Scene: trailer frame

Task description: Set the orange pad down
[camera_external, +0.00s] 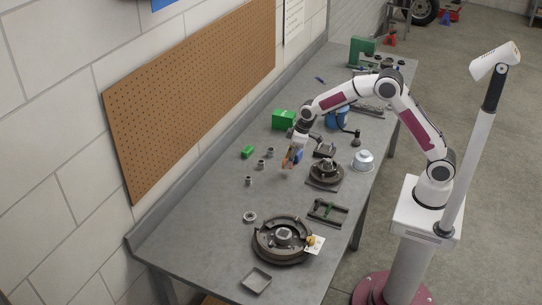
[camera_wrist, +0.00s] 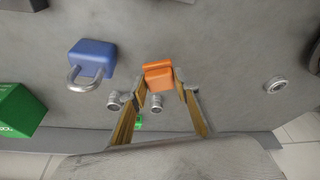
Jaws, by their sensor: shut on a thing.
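The orange pad (camera_wrist: 158,75) is a small block with a ridge along one edge. In the wrist view it sits between the two fingertips of my gripper (camera_wrist: 160,84), which is shut on it. In the external view my gripper (camera_external: 288,163) points down over the middle of the grey workbench (camera_external: 215,210). I cannot tell how far the pad is above the bench top.
A blue padlock (camera_wrist: 92,58) lies beside the pad, left in the wrist view. A green box (camera_wrist: 18,110) and several small metal sockets (camera_external: 261,164) are close. A dark hub (camera_external: 325,172) stands right of my gripper, a brake drum (camera_external: 283,259) nearer the front.

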